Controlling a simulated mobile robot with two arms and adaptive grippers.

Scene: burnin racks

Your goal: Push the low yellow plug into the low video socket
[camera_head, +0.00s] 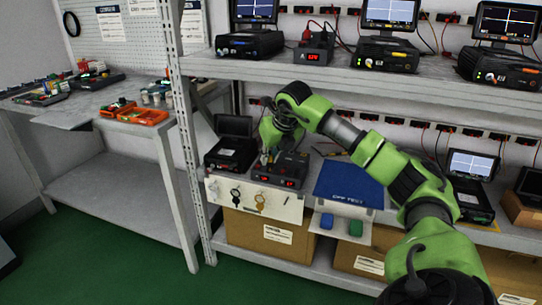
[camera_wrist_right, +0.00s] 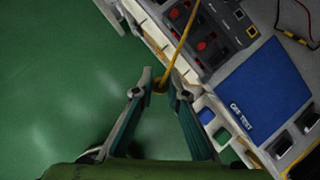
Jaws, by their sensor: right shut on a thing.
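My right gripper (camera_head: 266,157) is at the front left of a black instrument box (camera_head: 281,170) on the middle shelf. In the right wrist view my right gripper (camera_wrist_right: 160,86) is shut on a small yellow plug (camera_wrist_right: 159,87), from which a yellow cable (camera_wrist_right: 182,40) runs up past the box. The plug's tip is hard to make out, and it appears apart from any socket. The box (camera_wrist_right: 205,62) also shows there with red parts on its face. A yellow-edged square socket (camera_wrist_right: 251,32) lies farther right; I cannot tell whether it is the low video socket. My left gripper is out of view.
A blue mat (camera_head: 348,185) lies right of the box, and a black case (camera_head: 232,151) stands left. A white front panel (camera_head: 285,203) hangs below with small hanging items. An upright post (camera_head: 183,120) and the upper shelf (camera_head: 330,75) bound the space.

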